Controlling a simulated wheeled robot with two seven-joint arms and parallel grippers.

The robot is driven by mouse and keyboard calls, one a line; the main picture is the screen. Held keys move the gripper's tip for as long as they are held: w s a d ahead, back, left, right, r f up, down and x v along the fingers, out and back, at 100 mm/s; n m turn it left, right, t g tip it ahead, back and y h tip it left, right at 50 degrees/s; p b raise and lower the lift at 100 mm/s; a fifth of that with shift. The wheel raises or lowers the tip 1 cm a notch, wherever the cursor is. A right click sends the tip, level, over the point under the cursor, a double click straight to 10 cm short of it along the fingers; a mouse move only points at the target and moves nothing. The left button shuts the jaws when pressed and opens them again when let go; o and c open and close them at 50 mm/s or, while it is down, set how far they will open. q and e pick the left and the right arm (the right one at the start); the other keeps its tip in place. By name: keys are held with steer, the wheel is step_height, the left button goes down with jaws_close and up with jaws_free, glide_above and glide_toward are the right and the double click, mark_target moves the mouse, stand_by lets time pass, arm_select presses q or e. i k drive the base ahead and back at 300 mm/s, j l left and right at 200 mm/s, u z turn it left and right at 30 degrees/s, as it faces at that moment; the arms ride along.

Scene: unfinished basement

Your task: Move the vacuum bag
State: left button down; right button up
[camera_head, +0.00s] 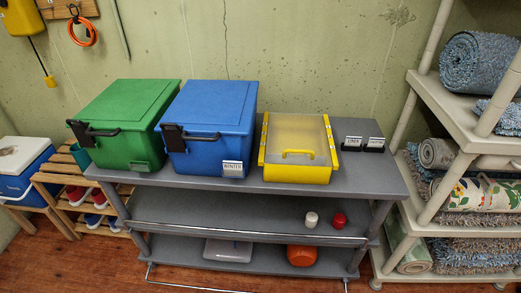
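A flat, pale grey-lilac item (228,250) lies on the lowest shelf of the grey rack, left of centre. It may be the vacuum bag, but I cannot tell for certain. On the rack's top stand a green lidded bin (133,112), a blue lidded bin (212,112) with a "WINTER" label, and a yellow box (297,145) with a clear lid. All three look closed and their contents cannot be made out. Neither of my grippers is in view.
Two small labelled black holders (363,144) stand on the top's right end. A white and a red jar (339,219) stand on the middle shelf, an orange container (302,255) below. A beige shelf unit (455,120) holds rugs at right. A wooden rack and cooler (25,172) stand left.

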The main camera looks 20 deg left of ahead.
mark_target(223, 250)
steer(key=u, duration=0.95)
